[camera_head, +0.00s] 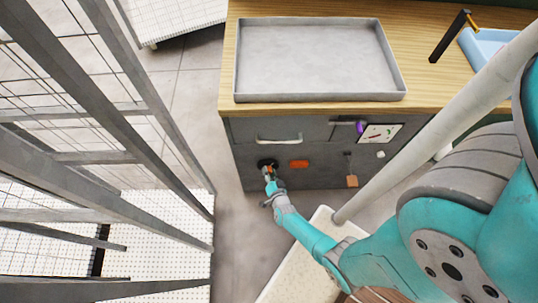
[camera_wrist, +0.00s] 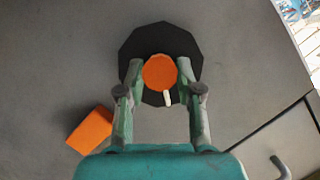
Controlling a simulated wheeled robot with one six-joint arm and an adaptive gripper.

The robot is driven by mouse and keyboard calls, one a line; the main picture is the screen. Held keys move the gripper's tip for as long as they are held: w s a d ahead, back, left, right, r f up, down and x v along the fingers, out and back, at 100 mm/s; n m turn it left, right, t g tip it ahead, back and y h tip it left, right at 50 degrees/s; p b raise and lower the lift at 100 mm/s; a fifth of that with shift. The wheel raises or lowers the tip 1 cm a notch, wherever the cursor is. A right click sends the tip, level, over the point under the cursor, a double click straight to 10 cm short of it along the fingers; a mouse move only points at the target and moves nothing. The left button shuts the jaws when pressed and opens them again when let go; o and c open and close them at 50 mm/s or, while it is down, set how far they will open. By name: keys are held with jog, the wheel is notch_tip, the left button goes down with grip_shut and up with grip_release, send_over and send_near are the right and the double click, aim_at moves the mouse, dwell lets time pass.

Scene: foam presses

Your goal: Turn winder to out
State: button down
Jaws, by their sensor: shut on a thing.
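The winder (camera_head: 264,163) is a dark disc on the grey cabinet front, below a pale handle. In the wrist view it is a black many-sided plate (camera_wrist: 143,42) with a round orange knob (camera_wrist: 158,72) at its middle. A short white mark (camera_wrist: 167,98) sticks out at the knob's lower edge, slightly right of centre. My gripper (camera_head: 269,174) reaches the winder from the front. In the wrist view the fingers of my gripper (camera_wrist: 160,76) are shut on the orange knob, one on each side. No "out" label is readable.
An orange block (camera_head: 299,163) sits on the cabinet front beside the winder. The pale handle (camera_head: 279,139), a dial panel (camera_head: 380,133), a purple knob (camera_head: 361,127) and a brown tag (camera_head: 352,181) share that front. A grey tray (camera_head: 236,85) lies on top. A metal rack (camera_head: 150,110) stands left.

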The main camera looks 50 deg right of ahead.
jog(key=m+t, duration=0.1)
jog(key=m, duration=0.1)
jog(key=m+t, duration=0.1)
jog(key=m, duration=0.2)
jog(key=shift+d+f+t, duration=0.15)
jog(key=shift+f+t, duration=0.05)
jog(key=shift+t, duration=0.1)
jog(key=shift+s, duration=0.1)
dwell(0.4)
jog(key=c, duration=0.8)
grip_release()
jog(key=shift+o, duration=0.2)
jog(key=v, duration=1.2)
jog(key=shift+s+d+f, duration=0.1)
jog(key=shift+d, duration=0.05)
